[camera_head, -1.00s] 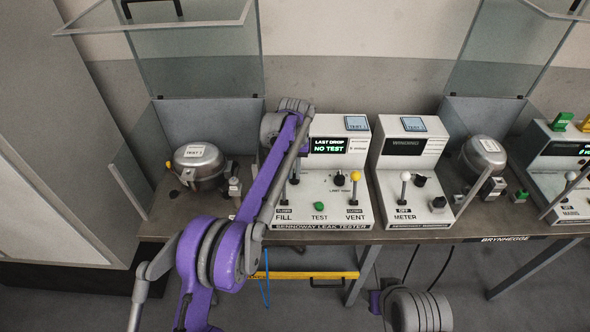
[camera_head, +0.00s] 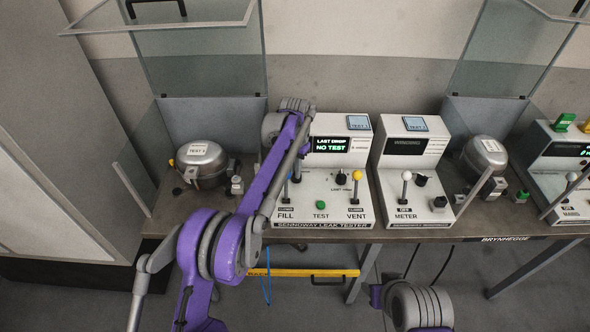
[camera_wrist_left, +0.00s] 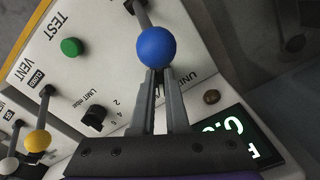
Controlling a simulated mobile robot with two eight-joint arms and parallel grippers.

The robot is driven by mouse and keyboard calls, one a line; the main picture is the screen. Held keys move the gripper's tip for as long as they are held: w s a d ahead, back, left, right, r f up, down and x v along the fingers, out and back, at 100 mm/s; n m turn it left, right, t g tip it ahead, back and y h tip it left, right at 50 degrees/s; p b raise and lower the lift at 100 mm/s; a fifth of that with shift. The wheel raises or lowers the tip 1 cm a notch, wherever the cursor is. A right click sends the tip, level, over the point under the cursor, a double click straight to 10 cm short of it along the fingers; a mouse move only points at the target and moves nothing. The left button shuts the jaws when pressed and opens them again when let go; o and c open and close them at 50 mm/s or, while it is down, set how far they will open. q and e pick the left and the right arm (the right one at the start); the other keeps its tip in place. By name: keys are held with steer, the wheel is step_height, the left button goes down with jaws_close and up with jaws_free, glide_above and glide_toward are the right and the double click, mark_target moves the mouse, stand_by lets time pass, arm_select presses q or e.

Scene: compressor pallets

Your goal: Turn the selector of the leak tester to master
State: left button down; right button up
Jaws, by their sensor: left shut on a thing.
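The Bennoway leak tester (camera_head: 335,185) stands on the bench, its display reading "LAST DROP NO TEST". My left arm covers its left part in the head view. In the left wrist view my left gripper (camera_wrist_left: 158,88) points at the tester's front panel, fingers nearly together. A blue ball knob (camera_wrist_left: 156,48) on a lever hides the fingertips. They are closed beside a label starting "UNI", on what appears to be the selector, itself hidden. A black limit knob (camera_wrist_left: 95,117) shows beside them. My right gripper is not in view.
The green test button (camera_head: 320,205) and the yellow vent lever (camera_head: 356,176) are right of my arm. A second tester marked "meter" (camera_head: 408,190) stands to the right. A metal compressor (camera_head: 202,163) is at the left, beside clear guard panels (camera_head: 195,65).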

arm_select(q)
steer(key=c, duration=0.9)
jaws_free()
step_height(320, 180, up, 11)
steer(key=shift+f+p, duration=0.1)
steer(key=shift+p, duration=0.55)
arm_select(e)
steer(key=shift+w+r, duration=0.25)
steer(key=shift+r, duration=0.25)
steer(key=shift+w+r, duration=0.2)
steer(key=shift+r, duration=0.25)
